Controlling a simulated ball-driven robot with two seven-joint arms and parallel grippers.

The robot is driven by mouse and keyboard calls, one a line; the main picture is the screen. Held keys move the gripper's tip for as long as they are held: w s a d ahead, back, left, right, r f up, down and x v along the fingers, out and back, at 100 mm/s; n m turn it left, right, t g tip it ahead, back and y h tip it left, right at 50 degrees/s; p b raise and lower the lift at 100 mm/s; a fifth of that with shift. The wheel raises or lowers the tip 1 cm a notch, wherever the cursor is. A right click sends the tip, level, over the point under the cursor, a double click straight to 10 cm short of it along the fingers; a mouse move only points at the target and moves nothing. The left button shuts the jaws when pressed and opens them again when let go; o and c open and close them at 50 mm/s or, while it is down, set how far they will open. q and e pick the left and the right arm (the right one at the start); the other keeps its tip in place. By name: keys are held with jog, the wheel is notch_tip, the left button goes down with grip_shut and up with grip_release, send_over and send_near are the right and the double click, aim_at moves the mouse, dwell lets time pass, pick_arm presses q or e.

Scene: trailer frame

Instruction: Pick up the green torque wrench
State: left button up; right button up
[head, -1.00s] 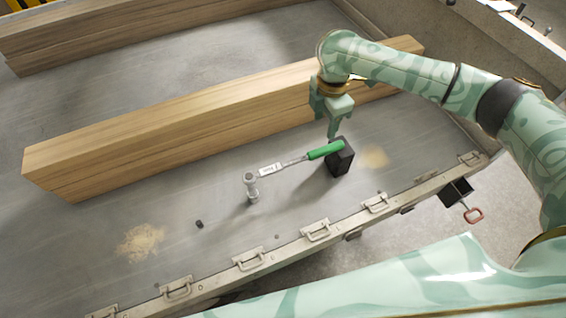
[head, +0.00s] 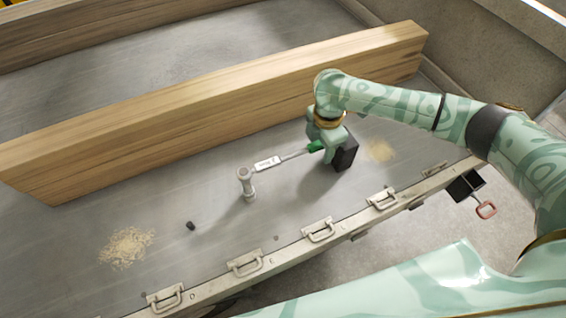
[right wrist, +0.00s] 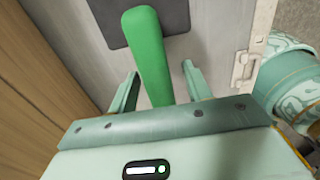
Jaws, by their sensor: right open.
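The torque wrench (head: 267,163) has a silver shaft and a green handle. Its head end rests at a small upright metal piece (head: 247,184), and its handle end lies over a black block (head: 345,154). My right gripper (head: 324,153) is down at the handle and hides most of it in the head view. In the right wrist view the green handle (right wrist: 147,55) runs between the two open fingers of my right gripper (right wrist: 158,85), with a gap on each side. My left gripper is not in view.
A long wooden beam (head: 200,115) lies behind the wrench, close to my right gripper. The metal bed's front rail (head: 280,245) carries several latches. Sawdust (head: 126,247) and a small dark piece (head: 191,226) lie at the left. The bed between them and the wrench is clear.

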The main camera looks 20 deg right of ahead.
jog(key=shift+r, duration=0.15)
grip_shut()
jog(key=shift+r, duration=0.15)
